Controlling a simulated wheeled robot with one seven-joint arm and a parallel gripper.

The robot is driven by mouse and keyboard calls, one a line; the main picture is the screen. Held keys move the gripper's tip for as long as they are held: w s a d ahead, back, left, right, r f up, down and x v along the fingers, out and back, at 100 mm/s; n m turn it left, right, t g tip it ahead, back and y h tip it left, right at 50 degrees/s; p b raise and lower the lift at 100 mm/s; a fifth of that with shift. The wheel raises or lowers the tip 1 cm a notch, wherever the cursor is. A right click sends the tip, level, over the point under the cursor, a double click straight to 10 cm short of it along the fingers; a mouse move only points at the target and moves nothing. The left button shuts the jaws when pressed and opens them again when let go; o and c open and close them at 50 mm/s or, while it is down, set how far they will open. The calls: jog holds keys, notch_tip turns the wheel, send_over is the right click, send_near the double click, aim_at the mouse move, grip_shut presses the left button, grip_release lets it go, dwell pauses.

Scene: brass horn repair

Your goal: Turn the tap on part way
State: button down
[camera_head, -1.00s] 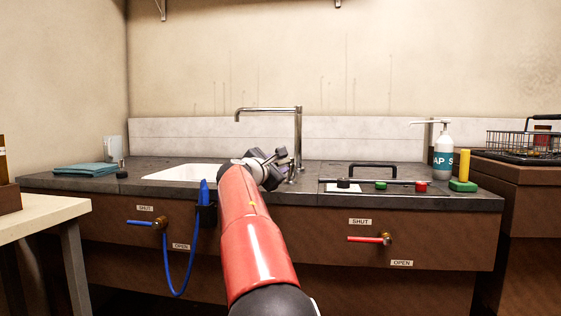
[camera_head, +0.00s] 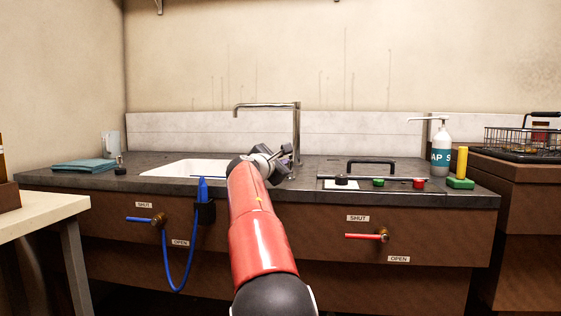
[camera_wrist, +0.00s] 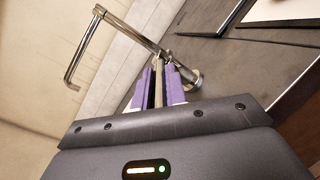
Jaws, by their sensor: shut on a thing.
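The chrome tap (camera_head: 297,130) stands upright behind the sink, its spout reaching left over the basin. In the wrist view the tap (camera_wrist: 128,31) shows beyond my fingers, with its round base on the dark worktop. My gripper (camera_wrist: 158,82) has purple finger pads closed on a narrow greyish piece beside the tap's base, which looks like the tap's lever. In the head view my gripper (camera_head: 284,164) is at the foot of the tap, and my wrist hides most of the lever. I see no water at the spout.
The white sink (camera_head: 180,169) lies left of my arm. A blue-handled valve (camera_head: 158,220) and a red-handled valve (camera_head: 382,235) are on the cabinet front. A soap bottle (camera_head: 441,157), green block (camera_head: 461,184) and black handle (camera_head: 372,163) are on the right.

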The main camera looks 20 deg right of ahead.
jog(key=shift+s+d+n+t+y+b, duration=0.15)
jog(key=shift+s+d+n+t+y, duration=0.15)
jog(key=shift+n+t+y, duration=0.2)
jog(key=shift+s+d+n+t+y+b, duration=0.15)
jog(key=shift+s+d+n+t+y, duration=0.1)
jog(key=shift+n+t+y, duration=0.2)
jog(key=shift+s+d+r+n+t+y+p, duration=0.1)
jog(key=shift+d+n+t+y+p, duration=0.05)
jog(key=shift+n+t+y+p, duration=0.35)
jog(key=shift+s+d+r+n+t+y+p, duration=0.15)
jog(key=shift+n+t+y, duration=0.1)
jog(key=shift+y, duration=0.3)
jog(key=shift+d+f+n+t+y+p, duration=0.2)
jog(key=shift+n+t+y+p, duration=0.45)
jog(key=shift+y, duration=0.35)
jog(key=c, duration=1.4)
grip_release()
jog(key=shift+c, duration=0.2)
